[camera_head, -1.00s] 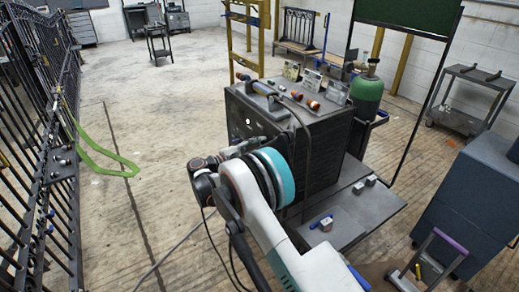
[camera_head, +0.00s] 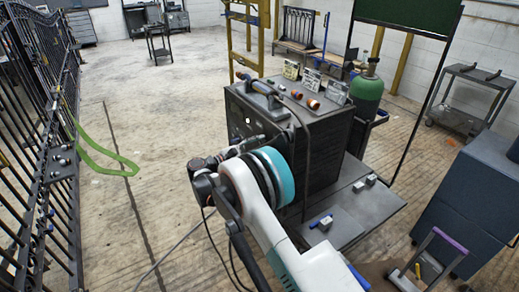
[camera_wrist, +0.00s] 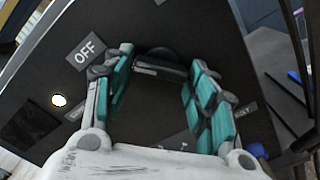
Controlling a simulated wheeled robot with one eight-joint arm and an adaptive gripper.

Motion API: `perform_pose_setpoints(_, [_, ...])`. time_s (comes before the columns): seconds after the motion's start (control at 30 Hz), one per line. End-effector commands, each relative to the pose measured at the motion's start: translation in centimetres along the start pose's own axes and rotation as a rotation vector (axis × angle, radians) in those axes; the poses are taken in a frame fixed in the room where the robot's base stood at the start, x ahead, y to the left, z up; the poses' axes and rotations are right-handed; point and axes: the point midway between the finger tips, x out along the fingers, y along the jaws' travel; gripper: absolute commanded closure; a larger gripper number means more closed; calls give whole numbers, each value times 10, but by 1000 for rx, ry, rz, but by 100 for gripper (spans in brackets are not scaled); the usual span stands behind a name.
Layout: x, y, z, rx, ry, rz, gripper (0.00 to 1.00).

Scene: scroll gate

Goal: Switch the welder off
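The welder (camera_head: 330,140) is a dark box cabinet in the middle of the head view. My gripper (camera_head: 272,139) is at its front panel, partly hidden by my arm. In the wrist view, my gripper (camera_wrist: 160,85) has its teal finger pads apart, with a dark switch handle (camera_wrist: 162,68) in the gap between the fingertips. I cannot tell whether the pads touch it. An OFF label (camera_wrist: 86,52) is on the panel left of the fingers. A pale lit lamp (camera_wrist: 58,100) sits below that label. Other labels are partly covered by the fingers.
A torch-like tool (camera_head: 262,92) and orange-tipped parts lie on the welder's top. A low shelf (camera_head: 372,210) with small items juts out at its right. A green gas cylinder (camera_head: 367,93) stands behind. A black gate (camera_head: 45,130) is at left, with open floor between.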

Motion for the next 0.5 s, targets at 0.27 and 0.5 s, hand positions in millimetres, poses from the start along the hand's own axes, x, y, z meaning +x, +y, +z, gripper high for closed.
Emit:
perform_pose_setpoints(0.27, [0, 0, 0, 1, -1, 1, 33])
perform_pose_setpoints(0.5, [-11, 1, 0, 1, 0, 2, 33])
